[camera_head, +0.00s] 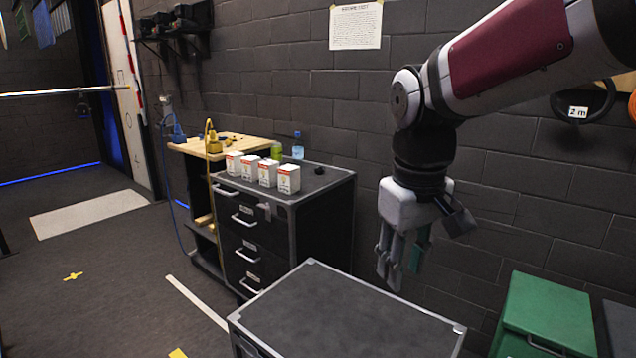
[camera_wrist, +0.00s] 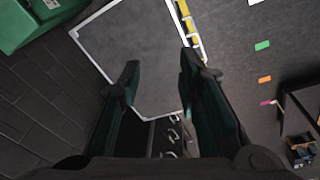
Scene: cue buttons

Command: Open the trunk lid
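The trunk is a dark box with a flat grey lid (camera_head: 335,318) edged in lighter metal trim, at the bottom middle of the head view. Its lid looks shut and lies level; the trunk's front is mostly cut off by the frame. My gripper (camera_head: 398,268) points down above the far side of the lid, and looks apart from it. In the wrist view the lid (camera_wrist: 140,45) shows beyond and between the two fingers. My gripper (camera_wrist: 160,72) is open there, with nothing between the fingers.
A drawer cabinet (camera_head: 320,215) with several white boxes (camera_head: 266,172) on top stands behind the trunk. A green box (camera_head: 545,318) is at the right. A brick wall (camera_head: 330,130) rises behind. Open floor (camera_head: 110,280) lies to the left.

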